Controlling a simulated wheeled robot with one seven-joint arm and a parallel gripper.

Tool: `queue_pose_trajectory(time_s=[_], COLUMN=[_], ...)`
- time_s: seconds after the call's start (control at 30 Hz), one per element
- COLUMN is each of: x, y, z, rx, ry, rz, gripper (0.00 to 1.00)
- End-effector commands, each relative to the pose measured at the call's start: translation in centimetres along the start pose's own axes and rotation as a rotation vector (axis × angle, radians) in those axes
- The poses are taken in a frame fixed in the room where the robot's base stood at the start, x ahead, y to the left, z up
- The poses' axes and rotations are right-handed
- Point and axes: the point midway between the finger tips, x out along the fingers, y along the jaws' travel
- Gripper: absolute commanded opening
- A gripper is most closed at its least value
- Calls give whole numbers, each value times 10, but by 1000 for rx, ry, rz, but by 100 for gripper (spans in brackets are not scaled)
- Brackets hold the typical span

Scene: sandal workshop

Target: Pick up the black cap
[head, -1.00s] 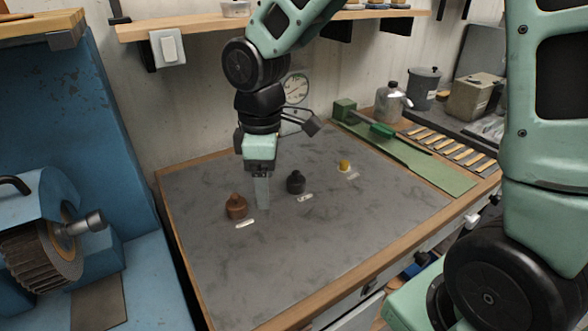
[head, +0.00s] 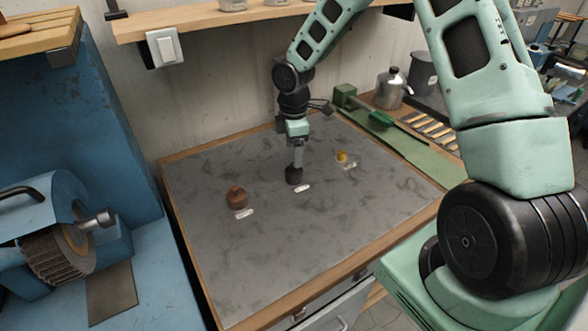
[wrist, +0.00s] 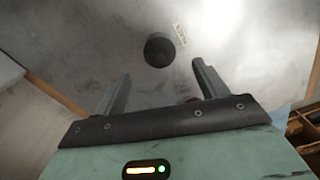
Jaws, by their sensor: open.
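The black cap (head: 294,175) stands upright on the grey bench top, behind a small white label. In the wrist view the black cap (wrist: 159,50) lies beyond the fingertips, roughly between their lines. I cannot tell the exact height left between fingertips and cap.
A brown cap (head: 236,198) stands to the left and a small yellow cap (head: 341,156) to the right, each near a white label. A green mat (head: 420,152) with tools runs along the right. A wooden shelf (head: 190,25) hangs above. The front of the bench top is clear.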

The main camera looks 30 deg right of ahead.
Motion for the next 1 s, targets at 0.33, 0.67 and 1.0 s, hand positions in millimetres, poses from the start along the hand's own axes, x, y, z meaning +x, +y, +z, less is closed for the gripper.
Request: queue_pose_trajectory(time_s=[0.33,0.67,1.0], x=[28,68,71], y=[0,0,1], z=[1,3,3], rx=[0,1,1], ry=[-1,0,0], rz=[-3,0,1], gripper=[72,72,50])
